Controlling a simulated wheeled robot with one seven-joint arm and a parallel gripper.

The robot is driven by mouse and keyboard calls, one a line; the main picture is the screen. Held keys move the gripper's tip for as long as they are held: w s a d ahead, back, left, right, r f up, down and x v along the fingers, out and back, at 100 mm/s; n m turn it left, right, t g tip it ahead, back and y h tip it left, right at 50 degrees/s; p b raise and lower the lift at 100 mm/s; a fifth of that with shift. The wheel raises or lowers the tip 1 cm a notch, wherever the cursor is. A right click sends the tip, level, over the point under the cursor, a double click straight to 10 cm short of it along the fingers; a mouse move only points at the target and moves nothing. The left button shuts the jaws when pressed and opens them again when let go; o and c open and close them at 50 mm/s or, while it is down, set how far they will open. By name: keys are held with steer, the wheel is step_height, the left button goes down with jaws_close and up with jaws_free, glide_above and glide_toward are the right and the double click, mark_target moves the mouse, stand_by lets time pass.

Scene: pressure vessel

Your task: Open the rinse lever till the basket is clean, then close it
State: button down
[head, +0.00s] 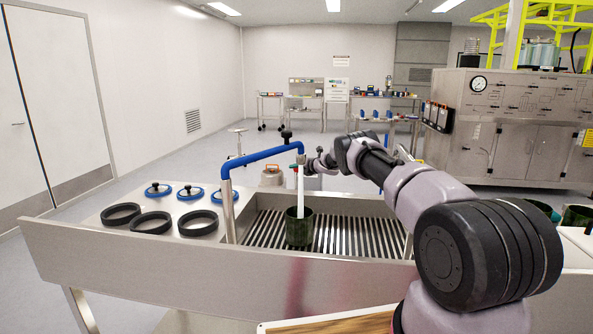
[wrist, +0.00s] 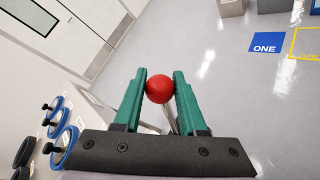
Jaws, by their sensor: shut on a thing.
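The rinse lever shows as a red ball knob (wrist: 160,88) on a thin rod in the wrist view. My gripper (wrist: 160,76) has its two green fingers shut on either side of this knob. In the head view my arm reaches to the end of the blue rinse pipe (head: 262,153), and the lever there is mostly hidden by my wrist. A white stream of water (head: 300,192) runs straight down from the pipe's end. It falls into the dark green basket (head: 299,230), which stands upright on the sink grating. The inside of the basket is too small to judge.
The slatted grating (head: 345,240) lies inside a steel sink. Black rings (head: 151,222) and blue discs with black knobs (head: 191,192) lie on the counter to the left. A steel machine (head: 520,125) stands at the back right. The floor behind the sink is largely open.

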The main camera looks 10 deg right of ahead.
steer(key=shift+d+f, duration=0.1)
steer(key=shift+f, duration=0.15)
steer(key=c, duration=0.5)
jaws_free()
steer(key=shift+r, duration=0.1)
steer(key=shift+s+d+r, duration=0.2)
steer(key=shift+s, duration=0.05)
steer(key=v, duration=1)
steer(key=shift+s, duration=0.1)
